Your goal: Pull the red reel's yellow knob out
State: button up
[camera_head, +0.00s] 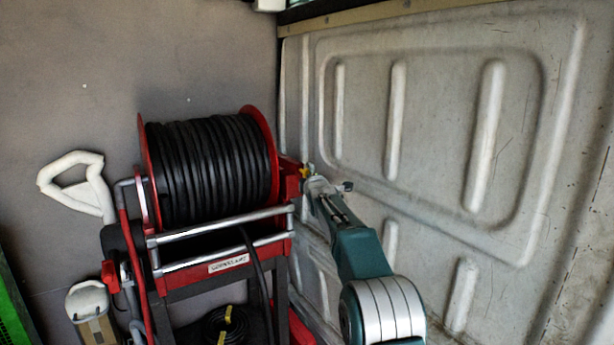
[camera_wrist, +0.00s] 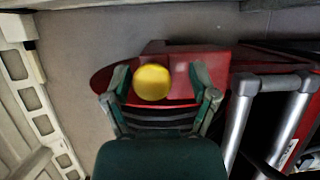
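The red reel (camera_head: 262,125) carries a thick coil of black hose and stands left of my arm in the head view. Its yellow knob (camera_wrist: 152,82) shows round and face-on in the wrist view, in front of a red housing (camera_wrist: 185,62). In the head view only a small bit of the knob (camera_head: 304,172) shows by my gripper (camera_head: 312,172). In the wrist view my gripper (camera_wrist: 162,78) is open, with one finger on each side of the knob. The knob is nearer the left finger, and a gap shows on its right.
The reel's metal frame bars (camera_head: 220,228) run left of my arm; they also show at right in the wrist view (camera_wrist: 240,115). A ribbed van wall panel (camera_head: 440,130) stands close on the right. A white handle (camera_head: 80,180) is at the far left.

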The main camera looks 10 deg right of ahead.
jog(key=shift+s+a+r, duration=0.1)
jog(key=shift+r, duration=0.15)
jog(key=s, duration=1.1)
jog(key=shift+s+f, duration=0.15)
jog(key=shift+s, duration=0.2)
jog(key=s+f+m+g, duration=0.2)
jog(key=s+m+g, duration=0.55)
jog(key=s, duration=1.65)
jog(key=s+f+m+g, duration=0.2)
jog(key=s+f+m, duration=0.3)
jog(key=s, duration=0.7)
jog(key=s+f+m+g, duration=0.2)
jog(key=s+f+m, duration=0.3)
jog(key=s, duration=0.8)
jog(key=shift+s+a+f+g, duration=0.2)
jog(key=shift+a+f+g, duration=0.15)
jog(key=shift+a+f, duration=0.1)
